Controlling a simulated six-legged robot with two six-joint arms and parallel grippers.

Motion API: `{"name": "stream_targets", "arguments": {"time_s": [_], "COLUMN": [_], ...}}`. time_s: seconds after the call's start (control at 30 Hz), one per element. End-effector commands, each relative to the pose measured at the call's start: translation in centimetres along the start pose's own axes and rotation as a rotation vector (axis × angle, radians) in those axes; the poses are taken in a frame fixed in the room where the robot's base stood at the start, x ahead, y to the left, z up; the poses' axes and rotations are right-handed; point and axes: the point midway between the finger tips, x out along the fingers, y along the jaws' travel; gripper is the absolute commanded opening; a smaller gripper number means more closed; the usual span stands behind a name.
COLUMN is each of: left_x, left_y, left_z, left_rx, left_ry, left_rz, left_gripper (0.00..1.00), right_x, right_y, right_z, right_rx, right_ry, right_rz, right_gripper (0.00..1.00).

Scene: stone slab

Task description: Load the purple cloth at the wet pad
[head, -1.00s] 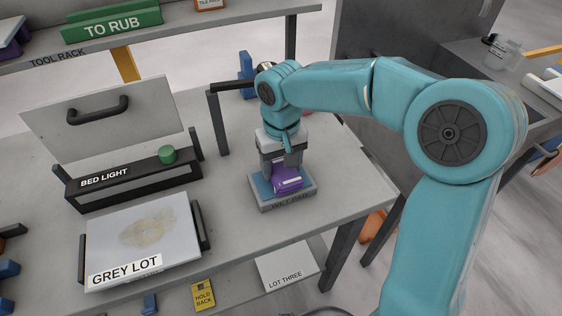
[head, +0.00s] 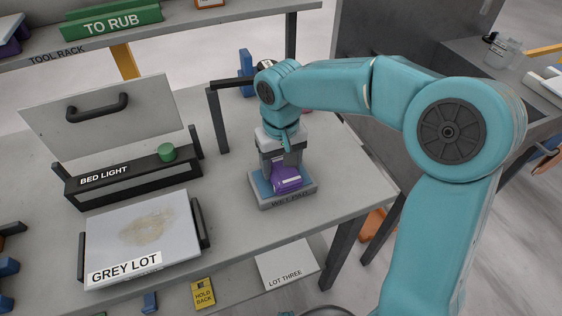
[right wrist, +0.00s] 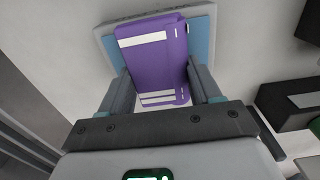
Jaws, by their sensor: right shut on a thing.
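The purple cloth (head: 287,180) is a folded block with white stripes. It is at the wet pad (head: 265,204), a grey tray with a blue top, near the front right of the stone slab. My right gripper (head: 281,176) points down over the pad and is shut on the cloth. In the right wrist view the cloth (right wrist: 155,55) sits between the two fingers (right wrist: 160,85), with the blue pad (right wrist: 203,40) behind it. I cannot tell whether the cloth presses on the pad. My left gripper is not in view.
The grey lot plate (head: 140,235) and bed light box (head: 130,178) with a green knob (head: 167,152) stand to the left. A black frame (head: 218,120) stands behind the pad. The slab (head: 345,185) is clear right of the pad.

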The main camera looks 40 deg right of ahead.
Motion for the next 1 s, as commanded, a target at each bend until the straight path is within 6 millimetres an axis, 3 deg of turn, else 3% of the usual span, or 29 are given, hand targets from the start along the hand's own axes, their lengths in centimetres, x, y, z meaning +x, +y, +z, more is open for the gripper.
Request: {"name": "stream_targets", "arguments": {"time_s": [1.0], "left_x": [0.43], "left_y": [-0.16], "left_z": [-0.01], "left_rx": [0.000], "left_ry": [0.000], "left_rz": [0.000], "left_gripper": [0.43], "right_x": [0.78], "right_y": [0.01], "right_z": [0.01], "right_rx": [0.000], "right_ry": [-0.001], "right_rz": [0.000], "right_gripper": [0.39]}}
